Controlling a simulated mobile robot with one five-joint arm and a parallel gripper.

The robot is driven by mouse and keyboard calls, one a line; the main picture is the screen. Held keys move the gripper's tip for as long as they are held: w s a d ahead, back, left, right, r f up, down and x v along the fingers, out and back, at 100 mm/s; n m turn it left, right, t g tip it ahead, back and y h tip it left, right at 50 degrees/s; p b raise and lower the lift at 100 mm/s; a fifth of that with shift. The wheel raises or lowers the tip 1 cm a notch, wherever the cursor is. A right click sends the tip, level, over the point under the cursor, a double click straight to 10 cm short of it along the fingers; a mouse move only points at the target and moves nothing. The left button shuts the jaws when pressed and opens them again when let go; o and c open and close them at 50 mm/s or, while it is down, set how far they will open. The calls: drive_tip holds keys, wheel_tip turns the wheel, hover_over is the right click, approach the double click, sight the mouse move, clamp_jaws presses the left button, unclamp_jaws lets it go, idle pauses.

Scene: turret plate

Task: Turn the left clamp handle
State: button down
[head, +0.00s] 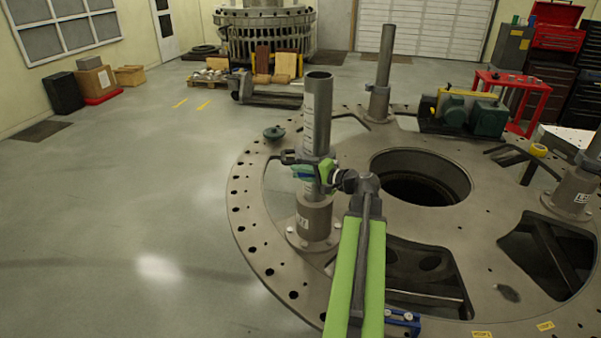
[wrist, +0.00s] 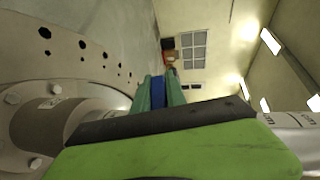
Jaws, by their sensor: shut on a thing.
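The left post (head: 318,110) is a grey upright tube with scale marks, standing in a flanged base on the turret plate. A dark clamp (head: 291,157) sits around it at mid height. My gripper (head: 301,172) reaches in from the right at the post, just below the clamp. In the wrist view, its teal fingers (wrist: 160,95) are closed on a blue piece, the clamp handle (wrist: 158,88). Most of the handle is hidden between the fingers, and its angle is hard to tell.
The round turret plate (head: 258,205) has holes along its rim, a large centre opening (head: 420,178) and cut-out windows. Another post (head: 385,60) stands behind, and a third base (head: 574,190) at the right. A green-and-yellow machine (head: 470,113) sits at the back. The floor (head: 110,220) at left is clear.

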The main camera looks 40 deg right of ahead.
drive_tip(key=t+b, duration=0.1)
drive_tip(key=b, duration=0.1)
drive_tip(key=t+b, duration=0.1)
drive_tip(key=b, duration=0.1)
drive_tip(key=shift+r+m+t, duration=0.35)
drive_tip(key=shift+m+t, duration=0.05)
drive_tip(key=c, duration=1.4)
unclamp_jaws()
drive_tip(key=shift+o, duration=0.2)
drive_tip(key=s+d, duration=0.2)
drive_tip(key=s, duration=1.5)
drive_tip(key=shift+d+f+b, duration=0.15)
drive_tip(key=shift+d+b, duration=0.25)
